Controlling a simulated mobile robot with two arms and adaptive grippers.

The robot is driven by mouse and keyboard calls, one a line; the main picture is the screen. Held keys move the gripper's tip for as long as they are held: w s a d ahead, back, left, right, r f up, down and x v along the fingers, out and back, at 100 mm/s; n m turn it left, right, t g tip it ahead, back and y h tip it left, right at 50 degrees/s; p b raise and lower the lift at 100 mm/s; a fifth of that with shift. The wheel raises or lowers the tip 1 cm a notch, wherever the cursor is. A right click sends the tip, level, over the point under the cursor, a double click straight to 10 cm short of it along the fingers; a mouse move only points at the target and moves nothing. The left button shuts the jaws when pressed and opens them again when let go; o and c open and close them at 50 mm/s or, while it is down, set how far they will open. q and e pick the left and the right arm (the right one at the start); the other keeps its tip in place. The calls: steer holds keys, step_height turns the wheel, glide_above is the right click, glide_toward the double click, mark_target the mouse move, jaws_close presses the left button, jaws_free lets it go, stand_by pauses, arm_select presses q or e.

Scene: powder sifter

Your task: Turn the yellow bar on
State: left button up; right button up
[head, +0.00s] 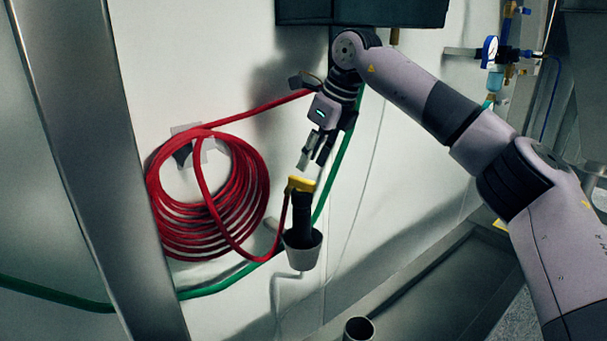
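The yellow bar (300,184) sits at the top of a black nozzle handle (302,214) that stands in a pale cup-like holder (302,252) at the wall. My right gripper (315,160) comes down from above and points at the yellow bar, its fingertips just over it. A small gap seems to show between the fingertips and the bar. The two fingers look apart, with nothing between them. My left gripper is not in view.
A coiled red hose (210,195) hangs on the wall to the left. A green hose (335,178) runs behind the holder. A metal post (95,150) stands at the left. A dark box (360,12) is above my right arm. A pressure gauge (490,52) is at upper right.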

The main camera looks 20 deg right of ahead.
mark_target(302, 179)
steer(key=x, duration=0.4)
steer(key=shift+s, duration=0.1)
steer(key=shift+w+a+f, duration=0.15)
steer(key=shift+w+f, duration=0.1)
steer(key=shift+f, duration=0.35)
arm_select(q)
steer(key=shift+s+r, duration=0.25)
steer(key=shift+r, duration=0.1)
arm_select(e)
steer(key=shift+c, duration=0.4)
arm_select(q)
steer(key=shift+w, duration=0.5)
arm_select(e)
jaws_close()
